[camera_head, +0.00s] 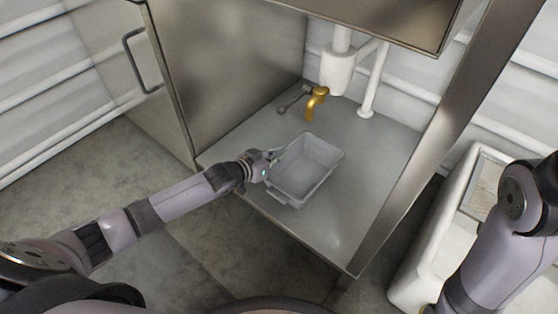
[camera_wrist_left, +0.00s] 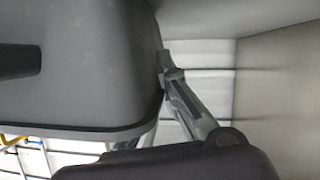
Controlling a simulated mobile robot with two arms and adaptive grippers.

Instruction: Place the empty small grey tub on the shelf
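The small grey tub (camera_head: 307,166) is over the metal shelf (camera_head: 372,165), near its front edge, open side up and with nothing visible inside. I cannot tell whether its base touches the shelf. My left gripper (camera_head: 270,164) is at the tub's left rim and appears shut on it. In the left wrist view the tub (camera_wrist_left: 85,65) fills the upper left, with a finger of the left gripper (camera_wrist_left: 172,72) against its edge; the other finger is hidden. My right arm shows at the right edge of the head view, but its gripper is out of view.
Shelf right of the tub is clear.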

